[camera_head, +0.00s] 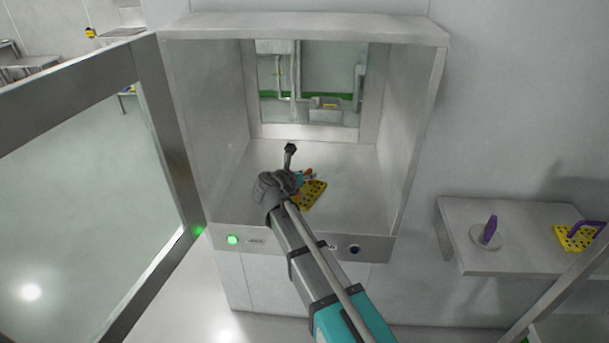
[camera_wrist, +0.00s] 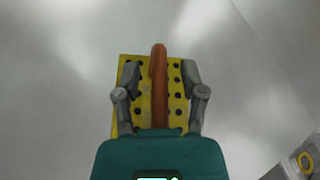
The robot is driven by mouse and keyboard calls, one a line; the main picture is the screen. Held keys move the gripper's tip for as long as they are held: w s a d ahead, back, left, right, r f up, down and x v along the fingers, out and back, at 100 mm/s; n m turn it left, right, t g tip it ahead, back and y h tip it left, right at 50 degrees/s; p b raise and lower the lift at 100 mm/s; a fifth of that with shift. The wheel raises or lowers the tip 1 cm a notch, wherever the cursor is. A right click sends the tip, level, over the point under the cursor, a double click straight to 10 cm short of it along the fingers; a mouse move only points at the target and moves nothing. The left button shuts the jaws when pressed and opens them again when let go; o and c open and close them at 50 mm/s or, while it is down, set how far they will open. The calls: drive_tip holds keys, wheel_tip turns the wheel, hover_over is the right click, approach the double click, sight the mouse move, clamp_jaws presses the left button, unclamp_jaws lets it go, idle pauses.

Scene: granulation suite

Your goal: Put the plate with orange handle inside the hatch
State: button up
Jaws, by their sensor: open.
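The yellow plate with dark holes (camera_head: 314,193) lies on the floor of the hatch (camera_head: 235,203), partly hidden behind my arm in the head view. In the wrist view the plate (camera_wrist: 128,73) is below my gripper, with its orange handle (camera_wrist: 158,65) standing between my fingers. My gripper (camera_wrist: 160,82) is open, one finger on each side of the handle, with gaps showing. My gripper also shows inside the hatch in the head view (camera_head: 298,178). The hatch's glass door (camera_head: 90,190) stands open at the left.
A shelf (camera_head: 460,225) at the right holds a purple-handled disc (camera_head: 489,232) and a yellow plate with a purple handle (camera_head: 574,238). The hatch walls stand close on both sides. Its back window (camera_head: 315,85) shows another room. The hatch floor around the plate is clear.

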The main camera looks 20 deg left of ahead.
drive_tip(key=shift+r, duration=0.1)
drive_tip(key=shift+s+a+r+p, duration=0.1)
drive_tip(key=shift+s+r+p, duration=0.15)
drive_tip(key=shift+s+p, duration=0.25)
drive_tip(key=p+v, duration=0.3)
drive_tip(key=v, duration=0.8)
drive_tip(key=shift+p, duration=0.35)
